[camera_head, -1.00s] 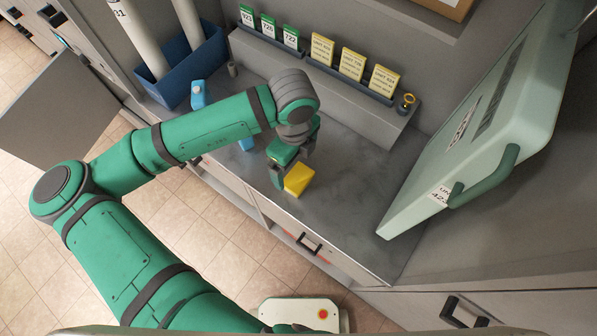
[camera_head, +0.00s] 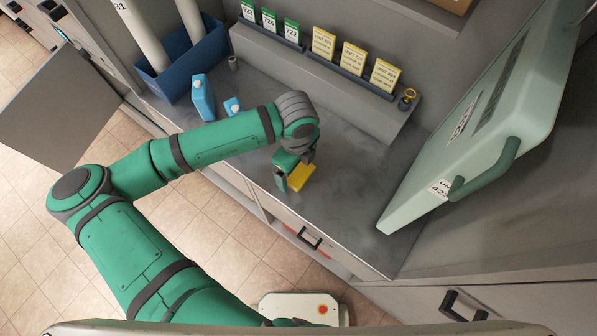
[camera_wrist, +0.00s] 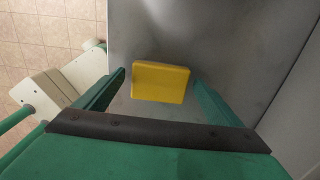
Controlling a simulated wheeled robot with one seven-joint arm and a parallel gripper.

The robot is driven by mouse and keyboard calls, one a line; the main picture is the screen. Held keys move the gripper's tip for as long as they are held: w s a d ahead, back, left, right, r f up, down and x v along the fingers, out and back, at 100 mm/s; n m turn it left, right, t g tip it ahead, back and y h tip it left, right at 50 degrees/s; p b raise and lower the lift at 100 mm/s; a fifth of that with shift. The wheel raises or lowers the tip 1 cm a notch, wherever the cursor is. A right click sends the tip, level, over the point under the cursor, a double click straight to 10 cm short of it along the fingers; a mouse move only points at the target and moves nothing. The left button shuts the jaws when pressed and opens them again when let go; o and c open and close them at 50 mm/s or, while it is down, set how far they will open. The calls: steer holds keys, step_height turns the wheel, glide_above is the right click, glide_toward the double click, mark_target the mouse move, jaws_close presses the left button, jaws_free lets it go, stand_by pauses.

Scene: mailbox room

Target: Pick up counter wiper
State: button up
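The yellow block (camera_head: 301,177), which looks like the counter wiper, sits on the grey counter near its front edge. In the wrist view the yellow block (camera_wrist: 160,82) lies between the two green fingers, with a gap on each side. My gripper (camera_head: 293,173) points down at the block in the head view and partly hides it. In the wrist view my gripper (camera_wrist: 159,79) is open, and nothing is clamped.
Two blue items (camera_head: 203,98) stand on the counter at left, near a blue bin (camera_head: 185,66) with white rolls. A ledge (camera_head: 330,88) with green and yellow cards runs along the back. A large pale green case (camera_head: 470,130) stands at right.

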steer(key=c, duration=1)
steer(key=shift+r, duration=0.1)
